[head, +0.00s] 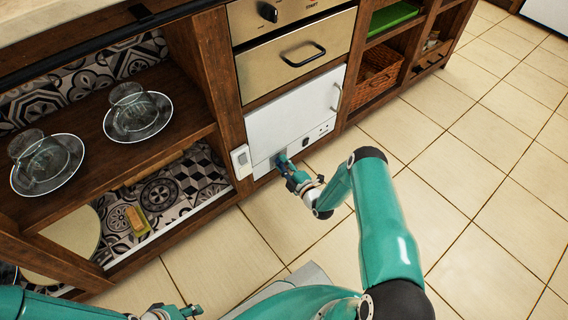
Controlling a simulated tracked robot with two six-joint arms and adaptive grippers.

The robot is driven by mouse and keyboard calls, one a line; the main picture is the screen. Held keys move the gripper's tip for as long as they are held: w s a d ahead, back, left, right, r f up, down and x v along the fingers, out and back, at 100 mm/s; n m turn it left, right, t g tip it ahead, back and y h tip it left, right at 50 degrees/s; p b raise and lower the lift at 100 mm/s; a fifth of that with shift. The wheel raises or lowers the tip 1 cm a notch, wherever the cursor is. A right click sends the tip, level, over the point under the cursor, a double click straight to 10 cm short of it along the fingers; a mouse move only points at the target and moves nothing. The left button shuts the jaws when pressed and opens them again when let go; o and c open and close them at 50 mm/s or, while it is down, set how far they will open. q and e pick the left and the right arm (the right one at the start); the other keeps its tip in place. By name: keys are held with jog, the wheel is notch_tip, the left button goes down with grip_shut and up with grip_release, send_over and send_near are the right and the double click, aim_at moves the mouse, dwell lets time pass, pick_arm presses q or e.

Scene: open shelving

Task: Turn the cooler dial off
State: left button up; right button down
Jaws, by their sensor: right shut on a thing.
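The white cooler (300,107) is built into the wooden unit below the beige oven. Along its lower front runs a control strip with a small dark round part (305,143). My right gripper (282,159) is at the left part of this strip. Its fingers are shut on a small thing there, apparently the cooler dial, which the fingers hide. The dial's setting cannot be read. My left gripper (188,312) is low at the bottom edge of the view, far from the cooler, and too small and cut off to tell its opening.
Glass cups on saucers (140,117) stand on the left shelf. A sponge (136,219) lies in the lower compartment. A white switch box (241,161) is on the post beside the cooler. A wicker basket (375,73) sits to the right. The tiled floor (480,160) is clear.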

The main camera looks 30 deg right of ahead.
jog(key=n, duration=0.5)
jog(key=shift+f+n+h+p, duration=0.2)
jog(key=shift+n+h+p, duration=0.1)
jog(key=shift+n+p, duration=0.1)
jog(key=shift+a, duration=0.1)
jog(key=c, duration=1)
grip_release()
jog(key=shift+f, duration=0.1)
jog(key=shift+o, duration=0.9)
jog(key=shift+t, duration=0.3)
jog(key=shift+s, duration=0.15)
jog(key=s, duration=1.1)
jog(key=shift+s+a+r, duration=0.15)
jog(key=shift+s+r, duration=0.15)
jog(key=shift+s, duration=0.05)
